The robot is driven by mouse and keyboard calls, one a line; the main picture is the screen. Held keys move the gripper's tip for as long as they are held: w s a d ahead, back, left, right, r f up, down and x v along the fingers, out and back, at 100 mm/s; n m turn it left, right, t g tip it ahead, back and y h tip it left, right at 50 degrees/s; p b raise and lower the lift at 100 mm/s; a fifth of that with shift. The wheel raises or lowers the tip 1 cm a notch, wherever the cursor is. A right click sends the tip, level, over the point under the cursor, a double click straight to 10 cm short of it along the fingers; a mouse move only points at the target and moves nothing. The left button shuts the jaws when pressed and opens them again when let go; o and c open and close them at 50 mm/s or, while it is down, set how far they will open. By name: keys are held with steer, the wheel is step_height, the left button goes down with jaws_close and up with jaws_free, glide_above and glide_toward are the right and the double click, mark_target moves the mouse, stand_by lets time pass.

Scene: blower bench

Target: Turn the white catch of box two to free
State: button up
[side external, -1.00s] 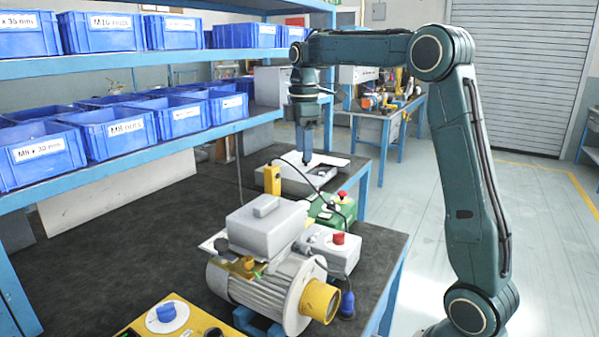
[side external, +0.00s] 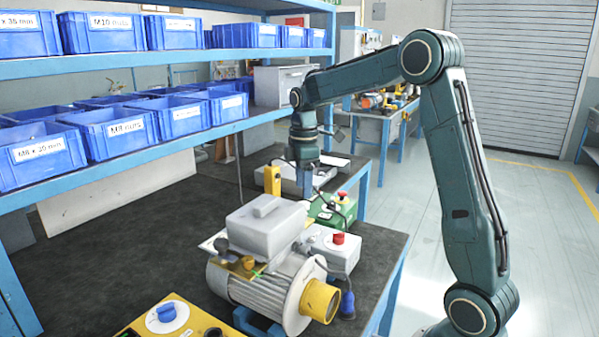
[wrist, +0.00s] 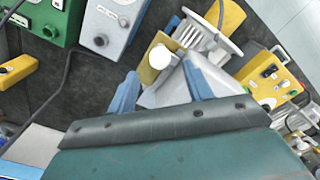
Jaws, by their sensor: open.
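My gripper (side external: 305,188) points down over the bench, behind the blower's grey terminal box (side external: 268,228). In the wrist view my gripper (wrist: 160,78) shows two blue fingers apart, with nothing held between them. A white round knob (wrist: 160,56) on a brass-coloured plate shows just beyond the fingertips.
The finned blower motor (side external: 262,290) has a yellow end (side external: 320,300). A grey box with a red knob (side external: 338,239) and a green box (side external: 330,212) stand near it. A yellow panel with a blue knob (side external: 165,312) is in front. The bench's left side is clear.

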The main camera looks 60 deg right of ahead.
steer(key=shift+f, duration=2.2)
steer(key=c, duration=1)
